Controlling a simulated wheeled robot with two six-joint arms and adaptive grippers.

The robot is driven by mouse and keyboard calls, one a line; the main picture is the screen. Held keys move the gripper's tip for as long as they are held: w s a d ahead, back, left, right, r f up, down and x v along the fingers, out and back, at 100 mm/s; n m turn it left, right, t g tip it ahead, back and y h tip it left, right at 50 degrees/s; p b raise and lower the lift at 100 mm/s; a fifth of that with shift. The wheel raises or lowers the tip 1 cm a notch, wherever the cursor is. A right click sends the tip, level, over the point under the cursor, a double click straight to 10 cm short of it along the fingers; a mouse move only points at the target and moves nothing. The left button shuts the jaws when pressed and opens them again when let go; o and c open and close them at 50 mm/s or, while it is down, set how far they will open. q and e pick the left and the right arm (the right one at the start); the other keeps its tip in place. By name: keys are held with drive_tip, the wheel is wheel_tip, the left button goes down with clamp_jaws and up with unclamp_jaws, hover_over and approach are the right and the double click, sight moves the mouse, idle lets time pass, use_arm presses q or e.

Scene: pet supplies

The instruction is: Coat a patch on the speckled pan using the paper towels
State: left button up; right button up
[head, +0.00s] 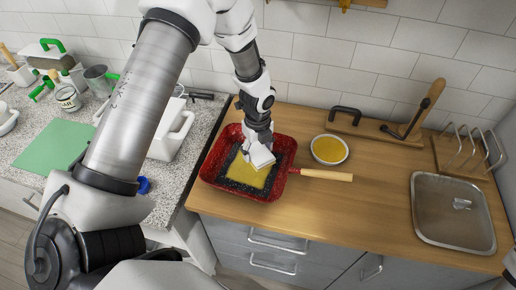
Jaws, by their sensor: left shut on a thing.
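The speckled pan (207,170) is red and square with a dark inside and a wooden handle pointing right. It stands on the wooden counter. A yellow patch (243,173) covers part of its floor. My left gripper (258,143) is over the pan, shut on folded white paper towels (261,157). The towels are low inside the pan, over the upper right of the patch; I cannot tell if they touch the floor. A small bowl of yellow liquid (330,149) stands right of the pan. Only a sliver of my right arm shows at the right edge.
A metal tray (430,228) with a small crumpled silvery thing stands at the right. Behind are a wooden board (375,128) and a wire rack (470,150). A speckled counter at left holds a green mat (55,147) and a white container (172,130). The middle wooden counter is clear.

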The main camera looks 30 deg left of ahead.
use_arm(q)
drive_tip(key=r+p, duration=0.2)
drive_tip(key=shift+w+a+r, duration=0.1)
drive_tip(key=shift+w+r, duration=0.15)
drive_tip(key=shift+r, duration=0.05)
drive_tip(key=shift+s+r+p, duration=0.15)
drive_tip(key=shift+r+p, duration=0.2)
drive_tip(key=shift+r, duration=0.2)
drive_tip(key=shift+f, duration=0.1)
